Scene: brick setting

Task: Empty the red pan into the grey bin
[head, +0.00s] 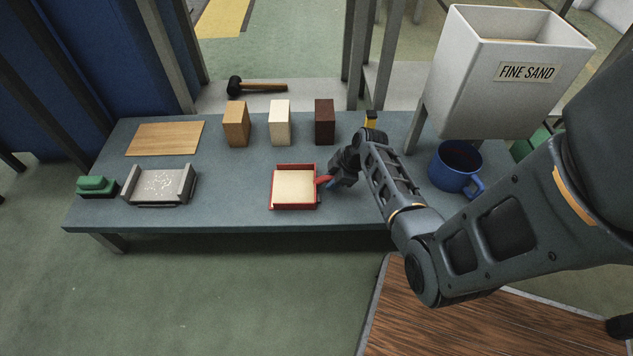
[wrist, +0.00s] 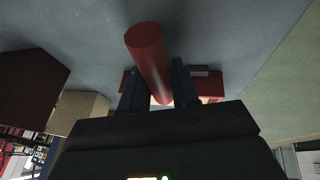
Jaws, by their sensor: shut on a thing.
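The red pan (head: 318,202) is at the front middle of the blue-grey table, level, and pale sand (head: 293,186) fills its floor. My gripper (head: 333,182) is at the pan's right side, shut on its red handle. In the wrist view the red handle (wrist: 147,50) lies between the two dark fingers of my gripper (wrist: 158,88), with the pan mostly hidden behind them. I cannot tell whether the pan touches the table. A light grey bin (head: 490,95) labelled FINE SAND stands at the upper right; its top is open.
A blue mug (head: 455,168) stands below the bin, right of my arm. Three blocks, tan (head: 236,124), cream (head: 279,123) and dark brown (head: 324,122), stand behind the pan. A grey tray (head: 160,188), green object (head: 97,186), wooden board (head: 165,138) and hammer (head: 260,87) lie further off.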

